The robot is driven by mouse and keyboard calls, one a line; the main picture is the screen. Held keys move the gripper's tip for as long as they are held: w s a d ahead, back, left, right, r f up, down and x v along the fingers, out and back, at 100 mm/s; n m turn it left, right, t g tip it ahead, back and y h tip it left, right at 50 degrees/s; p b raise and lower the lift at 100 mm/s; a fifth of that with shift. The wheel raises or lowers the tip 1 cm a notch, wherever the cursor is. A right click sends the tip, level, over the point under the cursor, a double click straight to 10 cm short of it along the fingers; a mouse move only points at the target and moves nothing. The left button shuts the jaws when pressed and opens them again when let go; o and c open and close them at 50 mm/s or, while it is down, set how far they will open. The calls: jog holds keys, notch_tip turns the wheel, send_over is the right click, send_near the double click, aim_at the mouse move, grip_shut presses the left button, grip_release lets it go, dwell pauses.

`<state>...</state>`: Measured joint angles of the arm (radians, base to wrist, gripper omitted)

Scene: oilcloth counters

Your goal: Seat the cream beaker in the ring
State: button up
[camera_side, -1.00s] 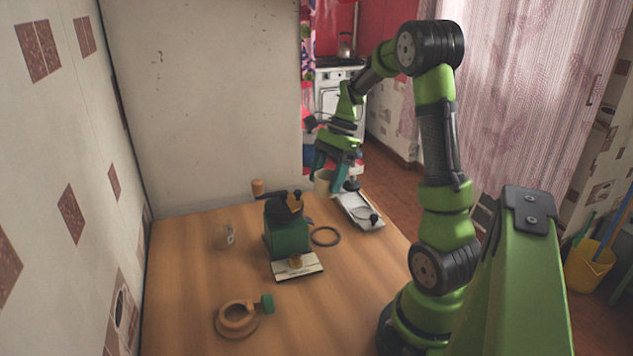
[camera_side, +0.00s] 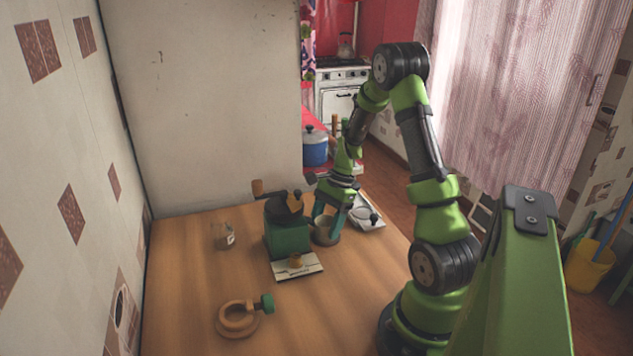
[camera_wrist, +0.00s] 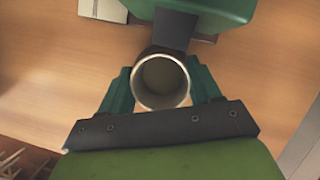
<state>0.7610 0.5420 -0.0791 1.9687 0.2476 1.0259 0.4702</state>
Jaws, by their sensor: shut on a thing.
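My gripper (camera_side: 326,214) is shut on the cream beaker (camera_side: 325,232), with its green fingers on either side of it. The beaker looks upright, low over the counter just right of the coffee grinder. In the wrist view I look down into the beaker's open mouth (camera_wrist: 161,81), between the fingers.
The green coffee grinder (camera_side: 287,232) stands close on the left, its crank above. A pale scale (camera_side: 366,214) is just right of the gripper. A glass jar (camera_side: 223,236) stands left, and a wooden ring-shaped piece with a green knob (camera_side: 238,318) lies in front. The front counter is mostly clear.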

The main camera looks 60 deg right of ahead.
jog(key=o, duration=1.1)
jog(key=shift+f, duration=0.1)
jog(key=v, duration=1.2)
jog(key=w+a+r+n+h, duration=0.1)
jog(key=w+a+r+n, duration=0.1)
jog(key=a+r+n, duration=0.45)
jog(key=s+a+r+n+t, duration=0.1)
jog(key=s+a+n, duration=0.1)
jog(key=a+n, duration=0.2)
jog(key=s+a+r+n+t, duration=0.2)
jog(key=a+n, duration=0.2)
jog(key=a, duration=0.7)
jog(key=s+a+r+n+t+h, duration=0.1)
jog(key=s+a+r+n+t, duration=0.1)
jog(key=a+n, duration=0.2)
jog(key=shift+a, duration=1.75)
jog(key=shift+r, duration=0.1)
